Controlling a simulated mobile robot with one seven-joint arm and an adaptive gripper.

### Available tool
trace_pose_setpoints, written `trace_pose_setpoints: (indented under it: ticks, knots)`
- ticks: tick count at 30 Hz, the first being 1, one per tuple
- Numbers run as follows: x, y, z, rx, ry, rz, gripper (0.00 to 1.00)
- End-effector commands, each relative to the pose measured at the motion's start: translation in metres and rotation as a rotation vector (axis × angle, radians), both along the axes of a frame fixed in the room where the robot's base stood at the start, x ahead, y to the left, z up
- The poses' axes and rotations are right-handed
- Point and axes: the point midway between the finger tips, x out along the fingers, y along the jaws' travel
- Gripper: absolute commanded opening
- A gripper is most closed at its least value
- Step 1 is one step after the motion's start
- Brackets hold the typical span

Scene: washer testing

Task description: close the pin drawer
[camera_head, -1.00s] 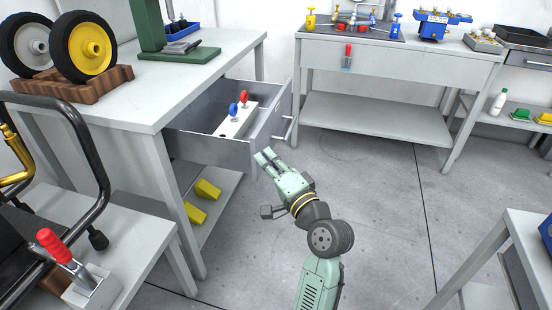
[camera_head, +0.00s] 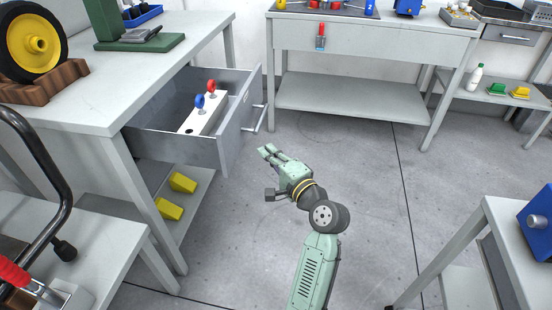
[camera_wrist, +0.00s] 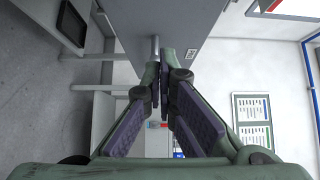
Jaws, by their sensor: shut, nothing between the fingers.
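The pin drawer (camera_head: 205,152) is pulled out from under the left workbench top. Inside it is a white block with one red pin (camera_head: 212,87) and one blue pin (camera_head: 199,101). The drawer's front, with a bar handle (camera_head: 257,118), faces right. My gripper (camera_head: 267,151) is shut and empty, to the right of the drawer front and apart from it in the head view. In the wrist view my gripper (camera_wrist: 162,78) has its fingertips together, with a grey panel and a bar behind them; the exact gap to the handle is unclear.
The left workbench (camera_head: 90,110) carries a yellow wheel (camera_head: 32,43) and a green stand. Yellow blocks (camera_head: 170,208) lie on its lower shelf. Another workbench (camera_head: 375,50) stands at the back, and a table (camera_head: 515,235) at right. The floor between them is clear.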

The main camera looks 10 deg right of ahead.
Motion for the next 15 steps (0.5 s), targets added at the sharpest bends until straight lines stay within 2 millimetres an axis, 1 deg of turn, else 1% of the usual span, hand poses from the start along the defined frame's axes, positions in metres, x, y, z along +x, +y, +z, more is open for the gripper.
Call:
trace_pose_setpoints:
  ticks: [1, 5, 6, 9, 12, 15]
  knots:
    - [0.011, 0.006, 0.003, -0.001, 0.0, 0.003, 0.0]
    - [0.034, 0.018, 0.002, -0.001, 0.0, 0.002, 0.0]
    - [0.036, 0.026, 0.002, 0.0, 0.001, 0.004, 0.0]
    - [0.039, 0.039, 0.002, 0.0, 0.0, 0.002, 0.0]
    - [0.043, 0.048, 0.002, -0.001, 0.0, 0.001, 0.0]
    - [0.044, 0.053, 0.001, 0.0, -0.001, -0.001, 0.0]
